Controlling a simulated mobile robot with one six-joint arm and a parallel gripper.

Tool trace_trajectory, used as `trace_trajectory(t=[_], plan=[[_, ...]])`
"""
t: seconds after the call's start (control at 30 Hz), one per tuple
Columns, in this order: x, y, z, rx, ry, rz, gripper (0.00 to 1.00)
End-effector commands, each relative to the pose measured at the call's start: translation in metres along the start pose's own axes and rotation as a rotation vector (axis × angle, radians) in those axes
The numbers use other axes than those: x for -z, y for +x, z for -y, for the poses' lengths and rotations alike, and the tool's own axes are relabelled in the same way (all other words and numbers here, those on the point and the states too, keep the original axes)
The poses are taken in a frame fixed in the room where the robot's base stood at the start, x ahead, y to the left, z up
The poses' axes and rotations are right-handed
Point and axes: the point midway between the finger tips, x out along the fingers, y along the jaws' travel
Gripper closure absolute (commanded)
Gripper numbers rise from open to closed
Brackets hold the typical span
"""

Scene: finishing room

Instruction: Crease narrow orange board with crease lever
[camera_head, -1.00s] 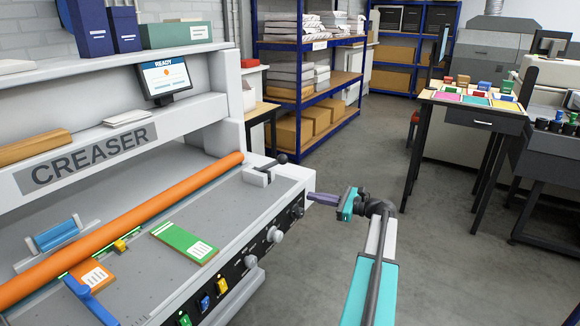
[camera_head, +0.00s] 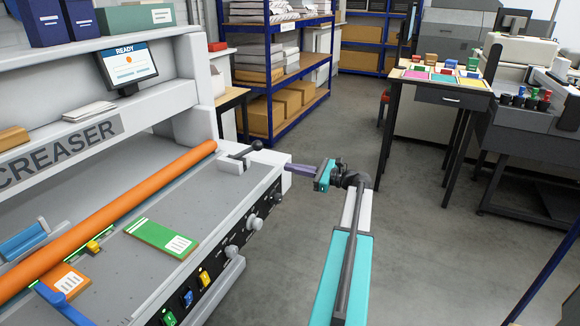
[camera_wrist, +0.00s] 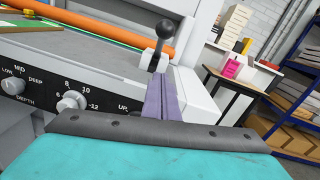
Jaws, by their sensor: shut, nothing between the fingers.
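The narrow orange board (camera_head: 68,280) with a white label lies at the lower left of the creaser bed, by the orange roller (camera_head: 120,205); a blue handle covers part of it. A lever with a black knob (camera_head: 256,145), apparently the crease lever, stands on a pale block at the bed's right end. In the wrist view its knob (camera_wrist: 164,29) rises just beyond my fingers. My gripper (camera_head: 298,168) has purple fingers, shut and empty, pointing at the machine's right end. The fingers (camera_wrist: 160,98) appear short of the lever; contact cannot be told.
A green board (camera_head: 160,238) lies mid-bed. The blue handle (camera_head: 62,306) is at the lower left. The monitor (camera_head: 128,66) reads READY. Knobs and buttons line the front panel. Shelving (camera_head: 285,105) and a sample table (camera_head: 450,97) stand behind; the floor at right is open.

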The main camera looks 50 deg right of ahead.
Motion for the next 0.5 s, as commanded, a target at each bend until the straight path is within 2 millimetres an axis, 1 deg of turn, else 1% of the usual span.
trace_trajectory(t=[0.5], plan=[[-0.001, 0.070, 0.001, 0.000, 0.001, 0.000, 1.00]])
